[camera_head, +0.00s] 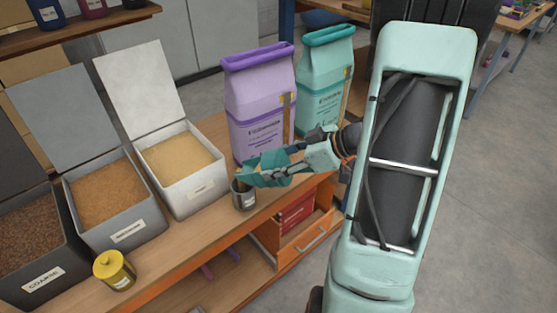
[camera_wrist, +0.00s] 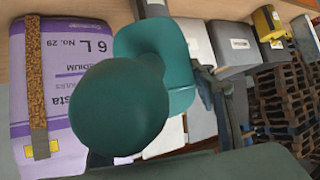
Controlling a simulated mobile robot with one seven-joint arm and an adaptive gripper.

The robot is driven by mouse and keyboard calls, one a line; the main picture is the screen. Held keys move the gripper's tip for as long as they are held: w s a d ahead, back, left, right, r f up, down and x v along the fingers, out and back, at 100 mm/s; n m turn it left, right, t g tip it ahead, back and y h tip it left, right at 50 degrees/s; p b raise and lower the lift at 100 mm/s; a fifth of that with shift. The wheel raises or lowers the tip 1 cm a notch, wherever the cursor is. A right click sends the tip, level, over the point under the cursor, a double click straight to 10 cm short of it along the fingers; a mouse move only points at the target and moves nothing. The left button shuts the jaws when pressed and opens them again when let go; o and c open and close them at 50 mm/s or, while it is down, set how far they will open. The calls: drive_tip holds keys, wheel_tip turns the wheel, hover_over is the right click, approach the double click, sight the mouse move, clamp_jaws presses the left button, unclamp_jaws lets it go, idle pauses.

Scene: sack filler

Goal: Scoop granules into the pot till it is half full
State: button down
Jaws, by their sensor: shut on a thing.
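My gripper (camera_head: 290,162) is shut on a teal scoop (camera_head: 262,170), whose big rounded form fills the middle of the wrist view (camera_wrist: 130,95). In the head view the scoop is just above a small grey metal pot (camera_head: 243,197), looking tilted, and covers part of its mouth. The pot stands near the front edge of the bench; how full it is cannot be seen. Behind it are open bins of granules: a white one with pale granules (camera_head: 178,160), a grey one marked medium (camera_head: 107,193) and a dark one marked coarse (camera_head: 30,227).
A purple sack (camera_head: 258,105) and a teal sack (camera_head: 325,75) stand behind my gripper; the purple one is close by in the wrist view (camera_wrist: 70,90). A yellow tin (camera_head: 114,270) stands at the bench's (camera_head: 200,232) front left. An open orange drawer (camera_head: 305,240) is below.

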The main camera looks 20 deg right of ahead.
drive_tip(key=shift+w+a+r+g+h+p, duration=0.15)
drive_tip(key=shift+r+g+h+p, duration=0.15)
drive_tip(key=shift+r+p, duration=0.4)
drive_tip(key=shift+f+p, duration=0.1)
drive_tip(key=shift+p, duration=0.2)
drive_tip(key=shift+w+a+p, duration=0.15)
drive_tip(key=shift+p, duration=0.9)
